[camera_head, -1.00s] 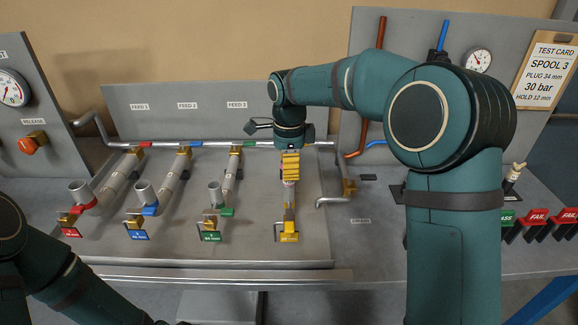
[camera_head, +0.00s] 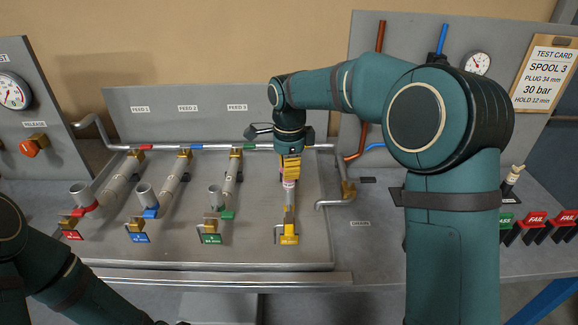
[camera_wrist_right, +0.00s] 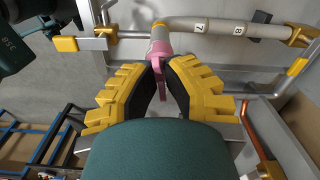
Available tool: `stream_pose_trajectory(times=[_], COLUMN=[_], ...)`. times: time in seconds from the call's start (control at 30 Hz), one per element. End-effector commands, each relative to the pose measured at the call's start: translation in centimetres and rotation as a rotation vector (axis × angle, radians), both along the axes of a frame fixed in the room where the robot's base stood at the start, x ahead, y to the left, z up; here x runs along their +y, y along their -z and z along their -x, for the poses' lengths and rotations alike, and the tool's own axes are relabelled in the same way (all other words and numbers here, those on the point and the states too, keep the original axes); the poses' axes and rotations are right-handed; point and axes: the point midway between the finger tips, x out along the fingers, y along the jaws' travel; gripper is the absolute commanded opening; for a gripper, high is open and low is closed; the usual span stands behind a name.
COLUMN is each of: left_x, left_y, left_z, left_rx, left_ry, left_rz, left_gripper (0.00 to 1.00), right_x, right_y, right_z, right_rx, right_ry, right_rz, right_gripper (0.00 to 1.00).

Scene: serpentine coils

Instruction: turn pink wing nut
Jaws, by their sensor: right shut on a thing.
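The pink wing nut (camera_wrist_right: 158,62) sits on the end of a pale pipe in the right wrist view, with a pink collar above it. My right gripper (camera_wrist_right: 161,88) has its dark fingertips closed on the wing from both sides. In the head view, my right gripper (camera_head: 290,170) points down over the fourth pipe line, and a little pink (camera_head: 289,185) shows just below its yellow fingers. The fingers hide most of the nut there. My left arm enters at the lower left, and its gripper is outside the picture.
A yellow-tagged valve (camera_head: 289,234) lies in front of my right gripper. A bent grey pipe (camera_head: 335,200) runs close on its right.

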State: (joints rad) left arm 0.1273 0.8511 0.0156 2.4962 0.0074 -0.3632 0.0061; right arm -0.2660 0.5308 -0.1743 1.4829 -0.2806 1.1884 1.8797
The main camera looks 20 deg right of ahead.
Motion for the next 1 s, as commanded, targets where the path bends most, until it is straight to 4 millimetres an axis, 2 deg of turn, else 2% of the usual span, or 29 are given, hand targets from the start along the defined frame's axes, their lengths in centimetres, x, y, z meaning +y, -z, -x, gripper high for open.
stream_pose_trajectory(times=[0.6,1.0], left_x=[0.2,0.3], left_y=[-3.7,-5.8], left_z=[-1.1,-1.1], left_rx=[-0.026,-0.026], left_ry=[-0.02,-0.019], left_rz=[-0.006,-0.002], left_gripper=[0.53,0.53], right_x=[0.0,0.0], right_y=[-0.1,0.0], right_z=[0.1,0.1], right_rx=[0.004,0.005], right_ry=[-0.547,-0.928], right_rz=[0.0,0.0], right_gripper=[0.0,0.0])
